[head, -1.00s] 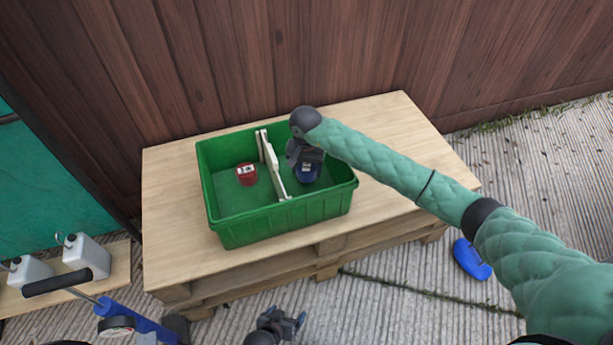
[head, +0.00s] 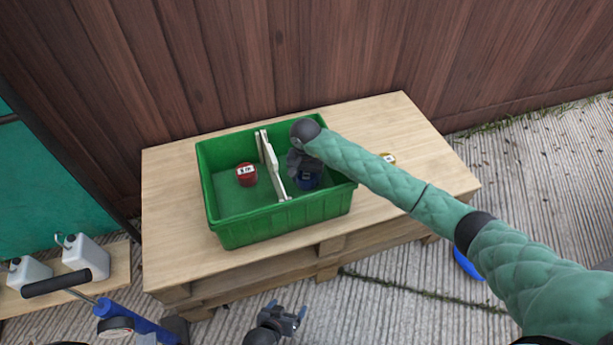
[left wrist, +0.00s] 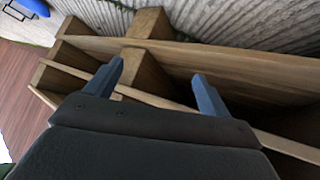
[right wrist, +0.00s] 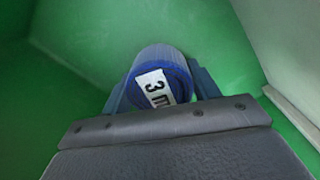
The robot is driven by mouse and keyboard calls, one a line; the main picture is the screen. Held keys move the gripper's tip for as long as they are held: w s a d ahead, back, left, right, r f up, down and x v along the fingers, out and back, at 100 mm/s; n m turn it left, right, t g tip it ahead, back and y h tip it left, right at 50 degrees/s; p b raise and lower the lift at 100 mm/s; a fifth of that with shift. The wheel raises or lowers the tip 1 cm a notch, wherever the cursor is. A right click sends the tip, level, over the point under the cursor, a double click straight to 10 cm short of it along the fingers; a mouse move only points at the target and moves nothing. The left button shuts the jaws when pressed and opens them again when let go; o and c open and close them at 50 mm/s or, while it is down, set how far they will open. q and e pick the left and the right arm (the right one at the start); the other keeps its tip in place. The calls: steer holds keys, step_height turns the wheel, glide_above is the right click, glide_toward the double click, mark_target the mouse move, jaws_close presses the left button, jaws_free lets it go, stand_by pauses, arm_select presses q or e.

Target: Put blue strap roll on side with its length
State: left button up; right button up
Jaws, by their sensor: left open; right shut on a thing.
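A green crate (head: 285,216) stands on a wooden pallet table. A white divider (head: 271,163) splits it into a left and a right compartment. A red strap roll (head: 246,175) with a white label sits in the left compartment. The blue strap roll (head: 308,181) is in the right compartment, partly hidden by my right gripper (head: 303,172). In the right wrist view the blue roll (right wrist: 158,68) is between the fingers, its label reading "3 m". My right gripper is shut on it, low inside the crate. My left gripper (head: 289,314) is open and empty, below the table's front edge.
White canisters (head: 84,254) stand on a low board at left. A blue object (head: 467,264) lies on the ground at right.

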arm_select(q)
steer(key=shift+w+r, duration=0.15)
steer(key=shift+r, duration=0.05)
arm_select(e)
steer(key=shift+f, duration=0.1)
steer(key=o, duration=1.1)
steer(key=shift+c, duration=0.2)
arm_select(q)
steer(key=shift+w+d+r+t, duration=0.1)
steer(key=shift+w+r+t, duration=0.3)
steer(key=shift+w+r, duration=0.2)
steer(key=shift+s+f, duration=0.15)
steer(key=shift+s, duration=0.05)
